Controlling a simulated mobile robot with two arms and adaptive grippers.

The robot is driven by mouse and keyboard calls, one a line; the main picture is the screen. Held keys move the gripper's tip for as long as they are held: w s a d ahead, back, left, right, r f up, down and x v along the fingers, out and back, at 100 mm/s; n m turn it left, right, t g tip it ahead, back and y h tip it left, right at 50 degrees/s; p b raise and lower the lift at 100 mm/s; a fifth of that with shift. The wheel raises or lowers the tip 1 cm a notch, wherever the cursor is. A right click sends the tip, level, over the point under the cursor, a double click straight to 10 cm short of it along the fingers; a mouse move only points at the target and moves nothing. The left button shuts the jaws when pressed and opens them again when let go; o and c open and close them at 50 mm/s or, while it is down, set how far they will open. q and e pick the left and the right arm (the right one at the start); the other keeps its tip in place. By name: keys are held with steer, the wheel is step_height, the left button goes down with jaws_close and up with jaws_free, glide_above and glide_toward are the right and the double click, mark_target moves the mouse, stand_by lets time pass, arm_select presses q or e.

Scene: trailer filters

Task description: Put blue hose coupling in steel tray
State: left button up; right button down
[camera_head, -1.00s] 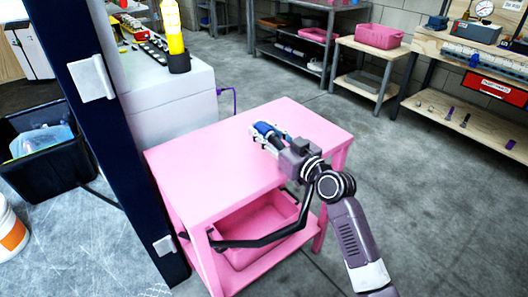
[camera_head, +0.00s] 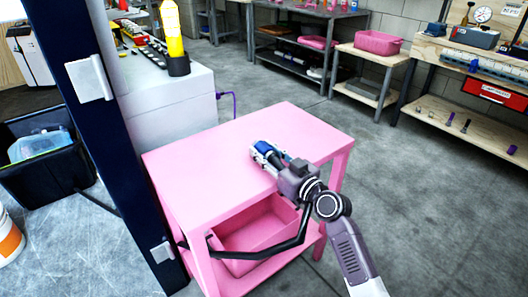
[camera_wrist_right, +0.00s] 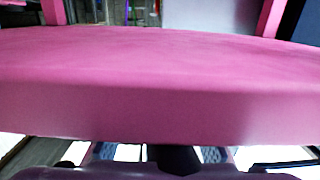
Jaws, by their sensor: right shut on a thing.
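The blue hose coupling (camera_head: 264,148) shows as a small blue piece between the fingers of my right gripper (camera_head: 263,152), over the pink table. My right gripper is shut on it; the fingers hide much of it. In the right wrist view, a dark round end (camera_wrist_right: 175,159) shows between the finger pads at the bottom edge, below a broad pink surface. I cannot tell whether the coupling touches the tabletop. I cannot make out a steel tray for certain in these views. My left gripper is not in view.
The pink table (camera_head: 215,160) has a clear top and a pink bin (camera_head: 255,238) on its lower shelf. A dark post (camera_head: 115,150) stands at left, beside a black bin (camera_head: 45,165). A grey shelf rack (camera_head: 285,62) and wooden benches stand behind. Open floor lies at right.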

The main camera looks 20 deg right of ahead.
steer(key=shift+f, duration=0.1)
steer(key=c, duration=1.5)
jaws_free()
steer(key=shift+o, duration=0.2)
steer(key=shift+s, duration=0.1)
